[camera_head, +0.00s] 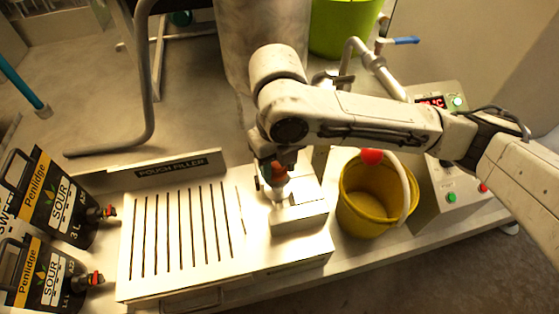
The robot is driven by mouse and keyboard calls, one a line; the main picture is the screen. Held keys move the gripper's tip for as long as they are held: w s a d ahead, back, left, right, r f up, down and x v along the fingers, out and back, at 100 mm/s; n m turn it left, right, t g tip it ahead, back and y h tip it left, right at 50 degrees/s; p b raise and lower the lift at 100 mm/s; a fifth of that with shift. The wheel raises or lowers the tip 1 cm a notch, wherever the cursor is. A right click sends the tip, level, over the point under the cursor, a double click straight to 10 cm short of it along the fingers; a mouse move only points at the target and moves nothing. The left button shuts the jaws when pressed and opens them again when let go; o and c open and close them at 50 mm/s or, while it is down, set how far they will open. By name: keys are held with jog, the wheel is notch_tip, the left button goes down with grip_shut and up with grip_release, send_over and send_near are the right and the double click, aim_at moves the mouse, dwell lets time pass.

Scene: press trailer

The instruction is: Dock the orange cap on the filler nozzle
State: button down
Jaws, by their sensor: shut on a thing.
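My gripper (268,183) is at the centre of the head view, pointing down over the right end of the pouch filler. It is shut on the orange cap (279,174), of which a small part shows between the fingers. A pale nozzle-like piece (279,190) shows just below the cap, above the metal block (300,216). I cannot tell whether the cap touches it, as the gripper and arm hide part of this spot.
The slotted filler tray (240,258) lies left of the gripper. Two black Penlidge pouches (62,200) with red taps stand at the far left. A yellow bucket (360,222) stands close on the right, by a control box (450,222). A steel tank (235,50) rises behind.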

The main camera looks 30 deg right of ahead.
aim_at(278, 175)
jog(key=shift+f+b, duration=0.95)
jog(key=shift+f, duration=0.6)
jog(key=shift+f+b, duration=0.55)
jog(key=shift+f, duration=0.05)
dwell(0.4)
jog(key=c, duration=0.8)
grip_release()
jog(key=shift+r, duration=0.1)
jog(key=shift+s+r+p, duration=0.1)
jog(key=shift+r+p, duration=4.3)
jog(key=shift+r, duration=1.1)
jog(key=shift+f, duration=0.1)
